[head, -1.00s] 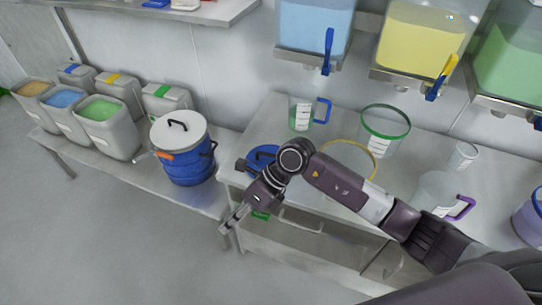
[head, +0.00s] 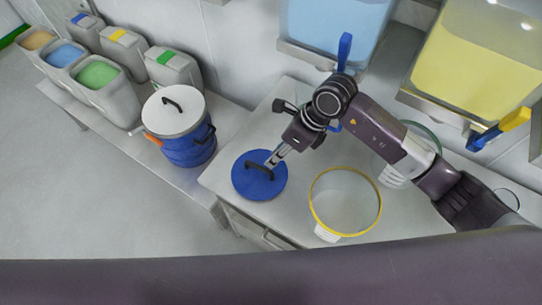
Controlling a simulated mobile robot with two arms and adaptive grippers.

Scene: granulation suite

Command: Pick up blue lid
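The blue lid (head: 258,186) lies flat on the steel table near its left front edge. It is a round blue disc with a dark arched handle (head: 260,168) across its middle. My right gripper (head: 271,163) reaches in from the upper right, with its fingertips at the lid's handle. The fingers look close together, but I cannot tell whether they are touching or gripping the handle. My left gripper is not in the head view.
A clear container with a yellow rim (head: 345,236) stands right of the lid. A blue drum with a white lid (head: 174,112) stands on the lower bench at left. Hoppers of blue (head: 330,30) and yellow (head: 473,60) material hang above the table's back.

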